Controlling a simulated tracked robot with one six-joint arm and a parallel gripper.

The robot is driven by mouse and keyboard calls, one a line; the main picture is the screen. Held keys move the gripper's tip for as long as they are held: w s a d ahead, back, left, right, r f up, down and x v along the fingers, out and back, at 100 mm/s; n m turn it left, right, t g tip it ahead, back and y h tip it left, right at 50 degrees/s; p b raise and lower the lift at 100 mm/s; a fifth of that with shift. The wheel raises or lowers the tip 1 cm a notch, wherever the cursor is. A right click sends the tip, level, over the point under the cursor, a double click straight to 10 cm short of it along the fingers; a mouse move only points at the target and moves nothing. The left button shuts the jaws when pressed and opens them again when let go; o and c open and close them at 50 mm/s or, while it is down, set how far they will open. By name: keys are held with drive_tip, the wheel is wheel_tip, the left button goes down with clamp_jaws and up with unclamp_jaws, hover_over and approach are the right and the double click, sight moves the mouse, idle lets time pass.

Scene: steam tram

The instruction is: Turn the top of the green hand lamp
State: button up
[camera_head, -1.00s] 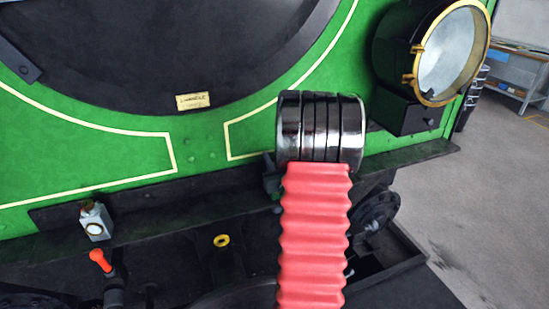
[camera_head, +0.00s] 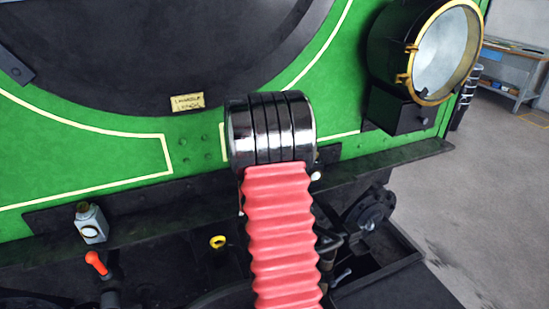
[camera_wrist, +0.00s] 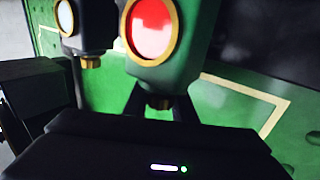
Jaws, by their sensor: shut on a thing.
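The green hand lamp (camera_wrist: 193,40) fills the upper middle of the wrist view, which looks upside down. It has a red round lens (camera_wrist: 152,28) in a brass ring. The narrow top of the lamp points down in that picture. My gripper (camera_wrist: 162,102) is shut on that top, with a dark finger on each side. The fingers hide most of the top, so I cannot tell how far it is turned. In the head view my red-sleeved arm hides the gripper and the green lamp.
A large brass-rimmed headlamp (camera_head: 432,55) sits at upper right on the green front.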

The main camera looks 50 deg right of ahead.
drive_tip(key=shift+s+m+g+h, duration=0.2)
drive_tip(key=shift+m+g+h, duration=0.3)
drive_tip(key=shift+m+g, duration=0.45)
drive_tip(key=shift+s+d+g, duration=0.1)
drive_tip(key=shift+g, duration=0.25)
drive_tip(key=o, duration=1.1)
drive_tip(key=shift+s+a, duration=0.1)
drive_tip(key=shift+a, duration=0.5)
drive_tip(key=v, duration=1.2)
drive_tip(key=shift+s+a, duration=0.1)
drive_tip(key=shift+a, duration=0.15)
